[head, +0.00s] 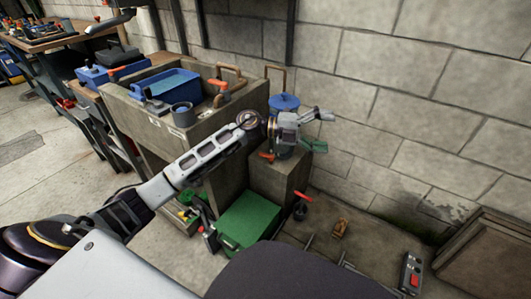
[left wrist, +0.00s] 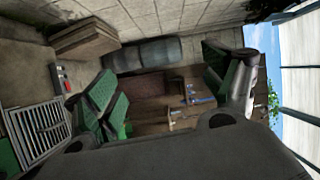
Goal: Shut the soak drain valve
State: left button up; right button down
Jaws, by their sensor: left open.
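Several red- or orange-handled valves show in the head view; I cannot tell for certain which is the soak drain valve. One small orange-red lever (head: 267,156) is low on the concrete basin unit, just left of and below my left gripper. A red-handled valve (head: 301,197) stands lower, near the floor. Another orange lever (head: 218,84) is up by the copper pipes. My left gripper (head: 318,130) is open and empty in front of the block wall. Its green-padded fingers are spread wide in the left wrist view (left wrist: 160,85), with no valve visible between them. My right gripper is not in view.
The concrete basin (head: 165,118) holds a blue tub (head: 170,84) and a grey cup (head: 183,114). A green box (head: 250,220) stands on the floor below. A grey box with a red button (head: 411,273) lies at the lower right. The block wall (head: 390,95) is close behind my left gripper.

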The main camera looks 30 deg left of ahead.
pick_arm(q)
notch_tip(320, 180, down, 6)
jog(key=a+m+g+y+p, duration=0.1)
jog(key=a+m+g+y, duration=0.1)
jog(key=m+y, duration=0.15)
jog(key=t+y+p, duration=0.1)
jog(key=y+p, duration=0.1)
jog(key=y, duration=1.2)
send_near(266, 155)
jog(key=v, duration=0.6)
jog(key=shift+s+f, duration=0.1)
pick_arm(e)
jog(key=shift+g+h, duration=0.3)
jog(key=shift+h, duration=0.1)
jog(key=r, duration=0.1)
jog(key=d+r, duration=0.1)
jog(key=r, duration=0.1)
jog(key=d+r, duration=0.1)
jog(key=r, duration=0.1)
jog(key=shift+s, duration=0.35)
pick_arm(q)
jog(key=shift+f, duration=0.1)
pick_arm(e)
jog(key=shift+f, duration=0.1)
